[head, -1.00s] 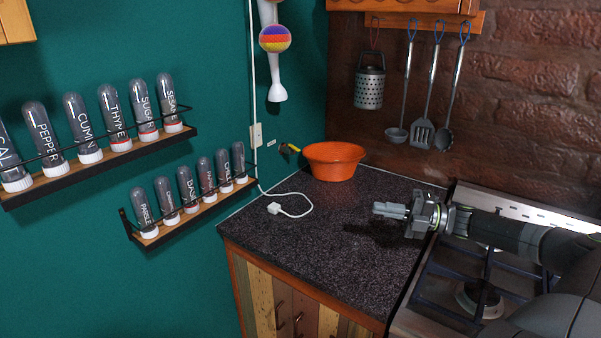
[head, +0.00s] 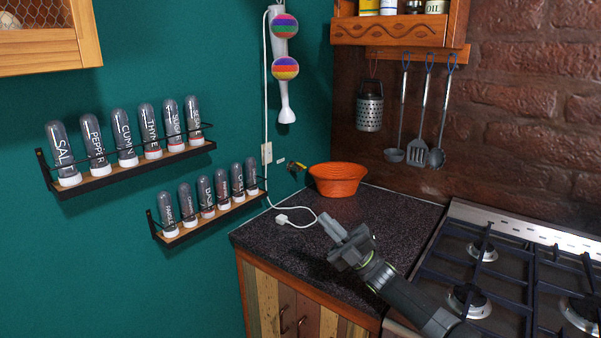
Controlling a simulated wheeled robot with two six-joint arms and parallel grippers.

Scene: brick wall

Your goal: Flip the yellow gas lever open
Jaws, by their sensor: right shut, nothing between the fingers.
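The yellow gas lever (head: 298,165) is a small yellow and dark piece on the green wall, just left of the orange bowl and above the counter's back left corner. It is small, so its exact angle is hard to tell. My right gripper (head: 330,222) is shut and empty. It hangs over the dark counter, in front of and below the lever, pointing up and left, well apart from it. My left gripper is out of view.
An orange bowl (head: 337,180) stands right beside the lever. A white plug and cable (head: 296,222) lie on the counter (head: 400,211). A gas stove (head: 510,275) is at the right. Spice racks (head: 130,176) stick out from the wall at left.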

